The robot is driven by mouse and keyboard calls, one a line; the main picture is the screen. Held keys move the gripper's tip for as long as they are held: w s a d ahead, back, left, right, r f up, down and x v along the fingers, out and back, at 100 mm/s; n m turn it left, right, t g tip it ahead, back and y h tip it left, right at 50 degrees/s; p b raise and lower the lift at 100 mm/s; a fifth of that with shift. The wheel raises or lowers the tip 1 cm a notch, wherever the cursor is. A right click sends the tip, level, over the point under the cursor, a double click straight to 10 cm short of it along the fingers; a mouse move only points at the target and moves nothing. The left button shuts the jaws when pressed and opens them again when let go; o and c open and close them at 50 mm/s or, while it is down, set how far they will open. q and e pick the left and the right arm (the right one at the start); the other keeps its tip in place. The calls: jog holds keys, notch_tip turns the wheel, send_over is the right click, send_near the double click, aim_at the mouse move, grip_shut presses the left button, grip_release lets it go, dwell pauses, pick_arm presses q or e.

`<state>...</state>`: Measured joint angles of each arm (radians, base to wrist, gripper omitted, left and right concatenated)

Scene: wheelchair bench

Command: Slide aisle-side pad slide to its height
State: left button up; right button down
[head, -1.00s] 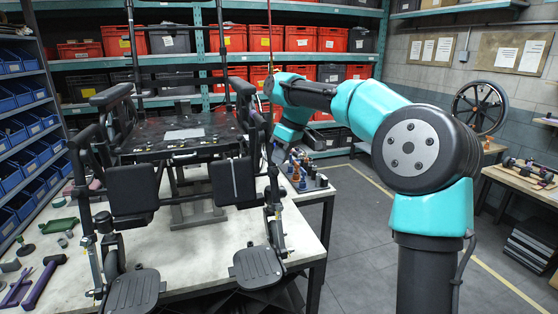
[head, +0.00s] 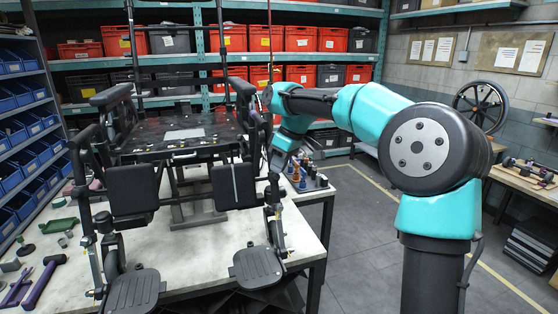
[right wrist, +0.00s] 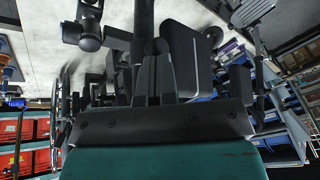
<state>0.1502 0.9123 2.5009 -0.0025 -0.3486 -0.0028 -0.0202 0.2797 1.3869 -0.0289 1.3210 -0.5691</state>
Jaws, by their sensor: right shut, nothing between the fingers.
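The wheelchair (head: 187,136) stands on the bench with two black pads at its front, one on the left (head: 131,190) and one on the right (head: 233,185). The right pad, nearer the open floor, has a pale upright line on its face. I cannot make out a separate pad slide. My right gripper (head: 274,168) is beside the chair's right side, partly lost against dark parts. In the right wrist view its fingers (right wrist: 155,46) are shut and empty. A dark pad (right wrist: 190,60) shows close to the right of them, and a dark upright tube rises behind. My left gripper is out of view.
Two footplates (head: 256,267) (head: 133,292) hang at the front of the chair. Small coloured parts (head: 306,175) stand on the bench right of the gripper.

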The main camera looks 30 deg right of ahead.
jog(key=shift+r, duration=0.1)
jog(key=w+v, duration=0.2)
jog(key=v, duration=1.1)
jog(key=shift+s+d+r, duration=0.25)
jog(key=shift+d, duration=0.1)
jog(key=c, duration=1.8)
grip_release()
